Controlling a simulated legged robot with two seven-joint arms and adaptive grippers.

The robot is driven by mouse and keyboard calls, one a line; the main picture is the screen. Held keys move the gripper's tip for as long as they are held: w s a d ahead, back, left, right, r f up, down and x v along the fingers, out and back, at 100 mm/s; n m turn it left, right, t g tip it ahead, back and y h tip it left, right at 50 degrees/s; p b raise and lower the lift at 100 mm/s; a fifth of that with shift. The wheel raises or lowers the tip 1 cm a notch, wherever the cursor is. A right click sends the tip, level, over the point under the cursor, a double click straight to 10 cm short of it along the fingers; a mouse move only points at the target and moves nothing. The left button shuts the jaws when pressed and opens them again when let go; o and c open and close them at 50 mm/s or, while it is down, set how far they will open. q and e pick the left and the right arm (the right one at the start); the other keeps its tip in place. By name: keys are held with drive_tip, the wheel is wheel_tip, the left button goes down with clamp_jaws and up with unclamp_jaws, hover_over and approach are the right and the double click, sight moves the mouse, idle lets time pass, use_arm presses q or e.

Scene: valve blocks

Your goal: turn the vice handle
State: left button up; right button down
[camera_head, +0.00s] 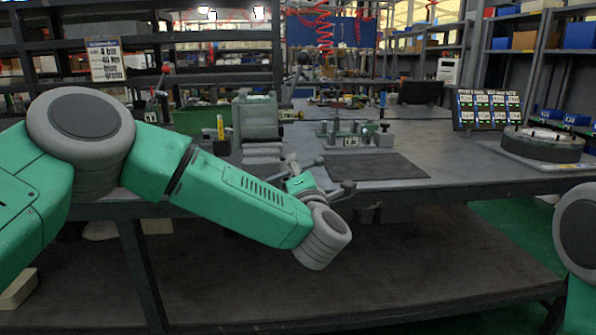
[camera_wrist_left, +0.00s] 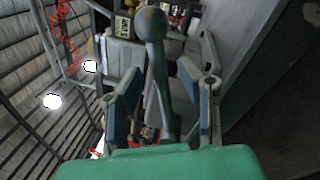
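The vice handle (camera_wrist_left: 155,70) is a grey bar with a ball end, in the middle of the left wrist view. In the head view its ball end (camera_head: 348,187) seems to show at the bench's front edge. The grey vice body (camera_head: 257,120) appears to be the block on the bench behind my left arm, partly hidden by it. My left gripper (camera_wrist_left: 162,78) is open, with one finger on each side of the handle and gaps visible between. In the head view the gripper (camera_head: 300,178) is small and partly hidden by my wrist. My right gripper is out of view.
A dark mat (camera_head: 375,168) lies on the bench (camera_head: 440,160), with a clamp fixture (camera_head: 352,134) behind it. A round grey part (camera_head: 543,143) on a plate and a label board (camera_head: 487,108) stand at right. A lower shelf (camera_head: 400,270) lies under the bench.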

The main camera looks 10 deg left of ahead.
use_arm(q)
drive_tip(key=v, duration=1.2)
drive_tip(key=shift+d+f, duration=0.1)
drive_tip(key=shift+f, duration=0.05)
